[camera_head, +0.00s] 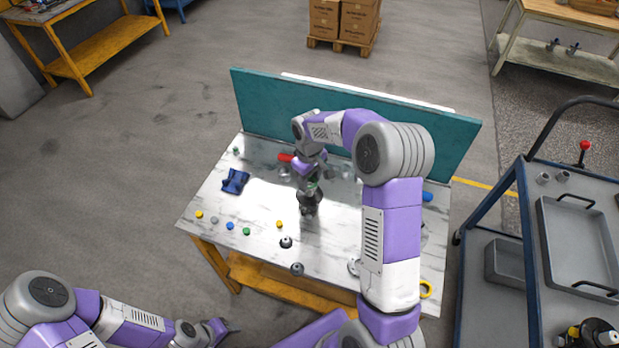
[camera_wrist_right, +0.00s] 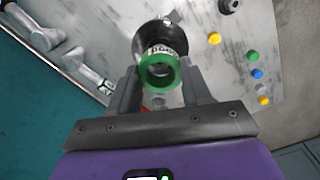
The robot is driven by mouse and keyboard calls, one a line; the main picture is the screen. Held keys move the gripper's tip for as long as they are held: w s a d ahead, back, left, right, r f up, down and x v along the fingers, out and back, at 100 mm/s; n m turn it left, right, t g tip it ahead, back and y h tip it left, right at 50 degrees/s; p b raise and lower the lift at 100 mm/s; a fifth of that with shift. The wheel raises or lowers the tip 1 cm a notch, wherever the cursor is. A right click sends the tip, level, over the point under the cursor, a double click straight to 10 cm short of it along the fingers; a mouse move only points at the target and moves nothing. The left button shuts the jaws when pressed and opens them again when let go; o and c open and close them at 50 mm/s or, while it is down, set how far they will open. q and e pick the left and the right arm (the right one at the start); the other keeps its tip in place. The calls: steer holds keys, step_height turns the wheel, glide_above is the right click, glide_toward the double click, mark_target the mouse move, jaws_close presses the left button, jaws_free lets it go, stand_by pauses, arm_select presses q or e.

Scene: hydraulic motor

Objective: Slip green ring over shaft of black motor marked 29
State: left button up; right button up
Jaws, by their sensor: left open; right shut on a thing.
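The green ring (camera_wrist_right: 143,74) sits between the fingers of my right gripper (camera_wrist_right: 160,86), which is shut on it. A black motor (camera_wrist_right: 150,36) with a pale label stands just beyond the ring in the right wrist view; its number is not readable. In the head view the right gripper (camera_head: 313,184) is directly above this black motor (camera_head: 310,203), on the table. The ring lines up with the motor's top, but I cannot tell whether it is around the shaft. My left gripper (camera_head: 222,329) is open and empty, low at the left, off the table.
The marble-topped table (camera_head: 205,205) carries several small coloured pieces at front left, a blue cloth-like item (camera_head: 235,181), a red item (camera_head: 286,158) and small grey parts (camera_head: 286,242). A teal panel (camera_head: 265,105) closes the back. A grey cart (camera_head: 510,260) stands at right.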

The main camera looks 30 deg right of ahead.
stand_by(0.7)
steer(key=shift+f, duration=0.15)
steer(key=shift+f+b, duration=0.85)
steer(key=shift+f, duration=0.4)
steer(key=shift+f, duration=0.1)
steer(key=o, duration=1.1)
step_height(320, 180, up, 6)
steer(key=p, duration=0.4)
steer(key=shift+p, duration=0.35)
steer(key=shift+s, duration=0.1)
